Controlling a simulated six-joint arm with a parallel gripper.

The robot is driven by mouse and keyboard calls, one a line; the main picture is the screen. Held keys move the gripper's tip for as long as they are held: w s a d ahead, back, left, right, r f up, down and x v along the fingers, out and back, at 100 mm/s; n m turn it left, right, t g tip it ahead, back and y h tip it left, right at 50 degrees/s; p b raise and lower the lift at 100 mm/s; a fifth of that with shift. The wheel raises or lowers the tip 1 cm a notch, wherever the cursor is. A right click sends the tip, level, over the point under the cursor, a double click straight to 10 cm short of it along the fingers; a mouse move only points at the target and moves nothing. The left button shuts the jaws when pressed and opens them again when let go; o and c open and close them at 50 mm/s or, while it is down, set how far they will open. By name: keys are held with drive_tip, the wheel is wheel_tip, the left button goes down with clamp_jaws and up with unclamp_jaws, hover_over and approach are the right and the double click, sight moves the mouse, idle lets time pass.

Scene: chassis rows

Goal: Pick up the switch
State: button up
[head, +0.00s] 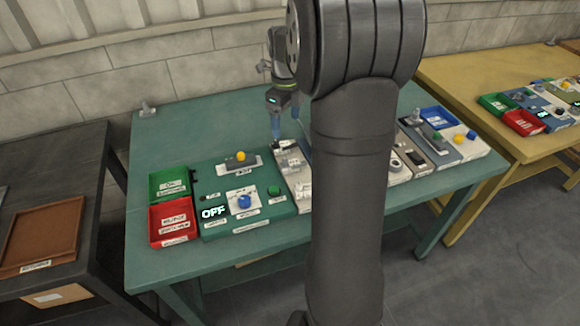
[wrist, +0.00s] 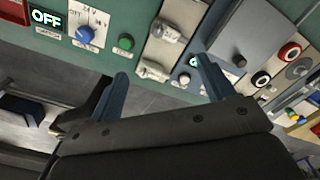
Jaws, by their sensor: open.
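I cannot tell for sure which part is the switch. My gripper (head: 287,128) is open above the table, behind the row of modules; much of it is hidden by my arm in the head view. In the wrist view its two blue fingers (wrist: 162,75) stand well apart, with nothing seen between them. A green chassis panel (head: 217,178) bears a blue knob (head: 244,202), a green button (head: 273,190), a yellow knob (head: 241,156) and an OFF display (head: 213,212). Pale modules with grey, lever-like parts (wrist: 170,32) lie beyond the fingertips in the wrist view.
A green bin (head: 168,183) and a red bin (head: 172,222) stand at the left of the green table (head: 185,120). A blue bin (head: 438,118) stands at its right. A dark table with a brown tray (head: 42,235) is at left, a yellow table (head: 455,80) at right.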

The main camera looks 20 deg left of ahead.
approach(286, 163)
drive_tip(key=f, duration=0.3)
drive_tip(key=w+f, duration=0.1)
drive_tip(key=f, duration=0.1)
drive_tip(key=shift+a+f, duration=0.15)
drive_tip(key=shift+f, duration=0.05)
drive_tip(key=shift+w+a+f, duration=0.1)
drive_tip(key=shift+f, duration=1.5)
drive_tip(key=shift+w+a+f, duration=0.1)
drive_tip(key=shift+f, duration=1.45)
drive_tip(key=c, duration=1.5)
